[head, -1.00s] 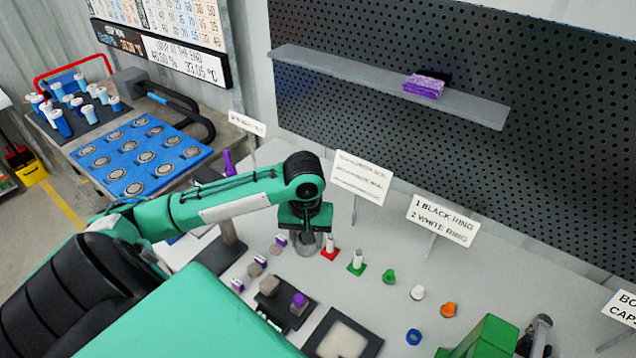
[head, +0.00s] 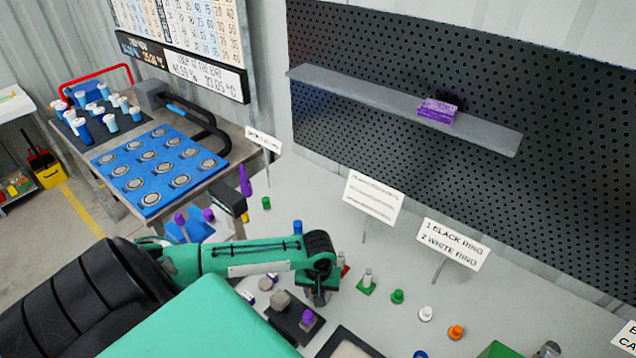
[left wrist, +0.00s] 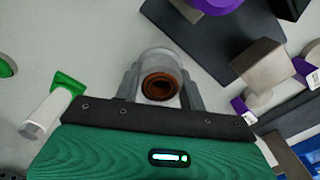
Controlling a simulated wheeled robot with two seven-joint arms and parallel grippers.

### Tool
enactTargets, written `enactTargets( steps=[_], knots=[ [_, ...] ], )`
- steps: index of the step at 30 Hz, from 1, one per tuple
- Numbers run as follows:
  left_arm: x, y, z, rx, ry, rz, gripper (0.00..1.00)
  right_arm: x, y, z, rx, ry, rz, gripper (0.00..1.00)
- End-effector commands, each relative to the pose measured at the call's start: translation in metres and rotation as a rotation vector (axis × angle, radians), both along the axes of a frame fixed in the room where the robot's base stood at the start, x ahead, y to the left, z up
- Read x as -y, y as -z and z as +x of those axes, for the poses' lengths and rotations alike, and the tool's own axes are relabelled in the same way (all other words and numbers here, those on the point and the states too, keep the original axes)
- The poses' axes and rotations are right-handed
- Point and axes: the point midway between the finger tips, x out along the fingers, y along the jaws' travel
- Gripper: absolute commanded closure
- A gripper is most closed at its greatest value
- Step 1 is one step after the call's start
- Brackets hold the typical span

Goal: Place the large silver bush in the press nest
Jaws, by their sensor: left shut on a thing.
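My left gripper (head: 320,292) is low over the grey bench, beside the dark plate. In the left wrist view it (left wrist: 160,90) is shut on a pale silver bush (left wrist: 158,57), a hollow cylinder with a brown bore, standing between the fingers. In the head view the bush is mostly hidden by the gripper. The dark plate (left wrist: 205,45) also shows in the wrist view, with a purple-topped piece (head: 308,317) on it. I cannot tell which fixture is the press nest. My right gripper is not in view.
Signs (head: 374,196) stand behind. The bench behind the gripper is fairly clear.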

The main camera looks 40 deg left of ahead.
Motion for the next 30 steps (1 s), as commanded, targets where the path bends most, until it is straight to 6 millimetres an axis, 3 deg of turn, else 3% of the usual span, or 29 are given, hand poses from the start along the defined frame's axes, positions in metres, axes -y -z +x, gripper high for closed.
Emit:
enactTargets(
  steps=[8,9,12,23,30],
  knots=[
    [0.000,0.001,0.000,0.001,0.000,0.000,0.90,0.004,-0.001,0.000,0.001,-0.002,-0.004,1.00],
    [0.000,0.002,0.000,0.001,-0.001,0.000,0.57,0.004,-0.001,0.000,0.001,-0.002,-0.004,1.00],
    [0.000,0.002,0.000,0.001,0.000,0.000,0.38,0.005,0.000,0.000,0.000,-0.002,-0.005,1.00],
    [0.000,-0.001,0.001,0.002,0.000,0.000,0.38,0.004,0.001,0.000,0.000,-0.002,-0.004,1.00],
    [0.000,-0.041,0.002,0.006,0.001,-0.001,0.38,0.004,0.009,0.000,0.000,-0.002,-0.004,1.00]
  ],
)
